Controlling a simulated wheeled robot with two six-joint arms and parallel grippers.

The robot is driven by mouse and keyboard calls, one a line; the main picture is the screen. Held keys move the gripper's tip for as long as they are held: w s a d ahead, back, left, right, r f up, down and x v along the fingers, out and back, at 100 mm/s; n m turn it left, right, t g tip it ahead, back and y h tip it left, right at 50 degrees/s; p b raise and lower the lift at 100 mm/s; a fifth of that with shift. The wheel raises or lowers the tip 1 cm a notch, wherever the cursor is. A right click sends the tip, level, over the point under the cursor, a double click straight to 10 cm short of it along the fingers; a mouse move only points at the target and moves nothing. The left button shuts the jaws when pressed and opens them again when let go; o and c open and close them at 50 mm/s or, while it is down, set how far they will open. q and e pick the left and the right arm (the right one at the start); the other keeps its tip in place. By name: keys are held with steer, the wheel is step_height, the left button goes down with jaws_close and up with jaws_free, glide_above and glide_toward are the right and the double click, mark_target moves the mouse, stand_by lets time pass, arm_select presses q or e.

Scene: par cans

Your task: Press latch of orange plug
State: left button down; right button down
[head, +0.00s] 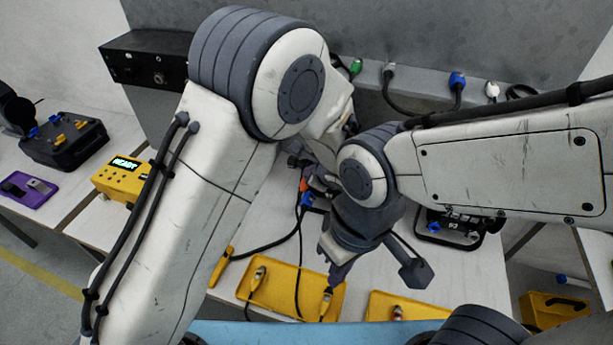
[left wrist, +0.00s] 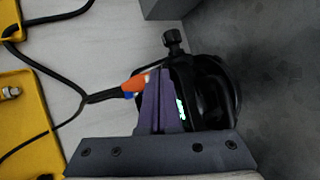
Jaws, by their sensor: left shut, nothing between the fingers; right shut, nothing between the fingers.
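The orange plug (head: 303,185) shows as a small orange patch beside my left gripper (head: 319,182) in the head view, with blue just below it. In the left wrist view the orange plug (left wrist: 134,83) has a black cable and lies close to the left of my left gripper's shut, empty fingers (left wrist: 161,75). The fingers partly cover the black par can (left wrist: 213,90) behind them; whether they touch the plug I cannot tell. The plug's latch is not clear to make out. My right gripper (head: 338,270) is shut and empty, pointing down over the table.
Yellow trays (head: 283,278) with connectors lie at the front of the table. A yellow tester (head: 122,178) reading "READY" stands at the left. Another par can (head: 450,229) is at the right. Cables hang from the back rail (head: 425,85).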

arm_select(q)
steer(key=shift+r+p, duration=0.35)
steer(key=shift+r, duration=0.4)
step_height(320, 180, up, 5)
steer(key=p, duration=0.3)
stand_by(0.4)
steer(key=s+a+r+n+g+h, duration=0.1)
steer(key=s+n, duration=0.4)
steer(key=s, duration=0.5)
steer(key=s+a+r+n+g+h, duration=0.2)
steer(key=s+r+n+g, duration=0.1)
steer(key=s, duration=0.7)
steer(key=s+a+r+n+g+h, duration=0.1)
steer(key=s+a+r+n+g, duration=0.1)
steer(key=s+n, duration=0.5)
steer(key=s+r+g, duration=0.1)
steer(key=s+g, duration=0.1)
steer(key=s, duration=0.2)
steer(key=shift+a+h+b, duration=0.25)
steer(key=shift+h+b, duration=0.05)
steer(key=shift+h, duration=0.1)
